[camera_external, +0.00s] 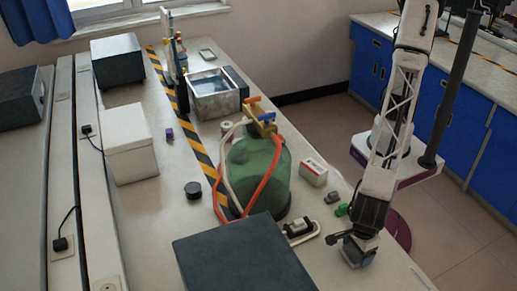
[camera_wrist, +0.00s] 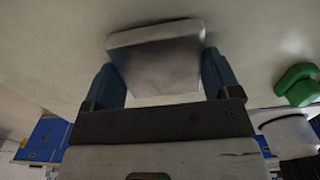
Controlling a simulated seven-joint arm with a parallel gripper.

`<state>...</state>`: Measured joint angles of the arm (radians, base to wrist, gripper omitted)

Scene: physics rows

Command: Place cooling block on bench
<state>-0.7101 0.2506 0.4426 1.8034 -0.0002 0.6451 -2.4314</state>
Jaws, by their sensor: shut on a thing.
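The cooling block (camera_wrist: 156,62) is a silver-grey metal block with a flat top edge. In the wrist view it sits between the two blue fingers of my gripper (camera_wrist: 160,78), which is shut on it. In the external view my gripper (camera_external: 358,252) points down over the front right part of the bench (camera_external: 150,225), near its right edge. The block is mostly hidden there by the gripper. I cannot tell whether its underside touches the bench top.
A green item (camera_external: 342,210) lies close to my gripper and also shows in the wrist view (camera_wrist: 299,86). A large green bottle with hoses (camera_external: 262,165), a red-white box (camera_external: 313,172) and a dark slab (camera_external: 240,262) stand to the left. Bare bench lies around the gripper.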

